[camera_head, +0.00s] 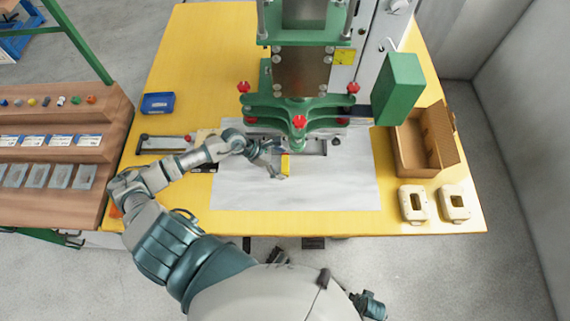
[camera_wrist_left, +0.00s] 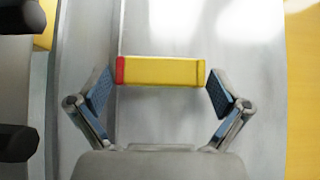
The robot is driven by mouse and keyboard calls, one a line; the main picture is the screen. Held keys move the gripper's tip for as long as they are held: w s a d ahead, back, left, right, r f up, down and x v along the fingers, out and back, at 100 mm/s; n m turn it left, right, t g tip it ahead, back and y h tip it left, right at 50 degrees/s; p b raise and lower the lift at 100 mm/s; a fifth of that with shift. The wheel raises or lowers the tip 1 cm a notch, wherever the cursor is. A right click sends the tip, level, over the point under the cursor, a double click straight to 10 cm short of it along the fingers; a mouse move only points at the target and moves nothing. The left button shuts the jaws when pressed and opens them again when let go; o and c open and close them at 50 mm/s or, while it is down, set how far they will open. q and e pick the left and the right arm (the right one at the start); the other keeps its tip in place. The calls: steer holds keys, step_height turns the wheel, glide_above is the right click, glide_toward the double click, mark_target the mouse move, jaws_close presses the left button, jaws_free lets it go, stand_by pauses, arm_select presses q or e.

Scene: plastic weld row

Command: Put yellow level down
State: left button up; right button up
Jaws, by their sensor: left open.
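The yellow level (camera_head: 285,164) is a small yellow bar with a red end, on or just above the white sheet in front of the green machine. In the left wrist view the yellow level (camera_wrist_left: 160,71) lies across the picture, red end to the left. My left gripper (camera_head: 276,164) is at the level. In the wrist view its two blue-padded fingers (camera_wrist_left: 160,88) are spread at either end of the level, with a small gap visible at each side. My right gripper is not clearly seen.
The green press (camera_head: 300,118) with red knobs stands just behind the level. A cardboard box (camera_head: 408,150) and two cream parts (camera_head: 413,204) are at right. A blue box (camera_head: 158,103) is at the back left. The white sheet (camera_head: 335,185) has free room right of the level.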

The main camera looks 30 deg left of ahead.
arm_select(q)
steer(key=shift+d, duration=0.15)
steer(key=shift+c, duration=0.5)
steer(key=c, duration=0.7)
steer(key=shift+s+a, duration=0.1)
steer(key=shift+a, duration=0.25)
steer(key=shift+c, duration=0.7)
